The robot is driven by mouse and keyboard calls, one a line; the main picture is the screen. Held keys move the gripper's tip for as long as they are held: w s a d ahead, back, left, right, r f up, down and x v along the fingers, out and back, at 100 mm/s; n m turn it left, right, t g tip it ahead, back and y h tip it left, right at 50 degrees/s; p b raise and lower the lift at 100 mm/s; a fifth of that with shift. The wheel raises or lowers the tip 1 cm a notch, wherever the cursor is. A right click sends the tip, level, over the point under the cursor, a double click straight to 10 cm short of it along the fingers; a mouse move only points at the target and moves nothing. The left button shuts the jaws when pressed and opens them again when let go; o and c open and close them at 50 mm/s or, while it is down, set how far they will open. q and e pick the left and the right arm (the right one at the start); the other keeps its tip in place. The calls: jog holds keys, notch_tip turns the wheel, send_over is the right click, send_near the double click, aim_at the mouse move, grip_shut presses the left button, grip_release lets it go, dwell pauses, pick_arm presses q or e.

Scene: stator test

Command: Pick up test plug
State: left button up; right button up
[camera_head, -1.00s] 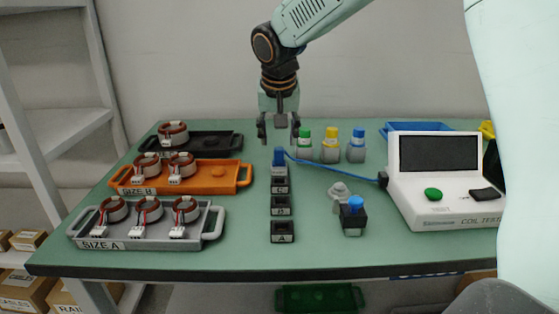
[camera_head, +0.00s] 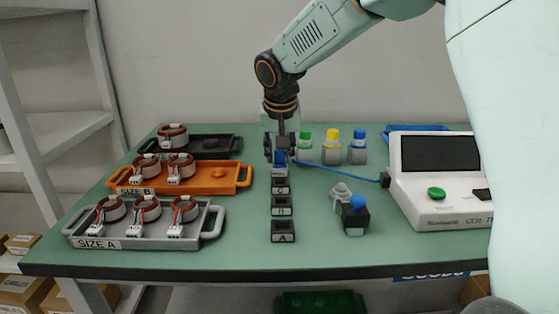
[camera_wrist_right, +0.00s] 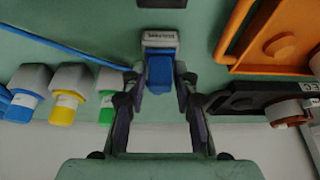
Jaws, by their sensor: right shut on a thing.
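The blue test plug (camera_head: 280,157) stands in its holder at the far end of the row of black sockets, with a blue cable running right to the coil tester (camera_head: 438,208). My right gripper (camera_head: 281,160) has come down from above and is shut on the plug. In the right wrist view the plug (camera_wrist_right: 159,72) sits between the fingers of the gripper (camera_wrist_right: 160,82), in front of a grey labelled block (camera_wrist_right: 160,38). My left gripper is not in view.
Black sockets (camera_head: 282,206) line up toward the front. Trays with copper coils stand left: grey (camera_head: 150,243), orange (camera_head: 240,178), black (camera_head: 230,147). A blue-topped black block (camera_head: 355,220) sits before the tester.

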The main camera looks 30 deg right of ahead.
jog(key=shift+s, duration=0.1)
jog(key=c, duration=0.3)
jog(key=shift+r, duration=0.15)
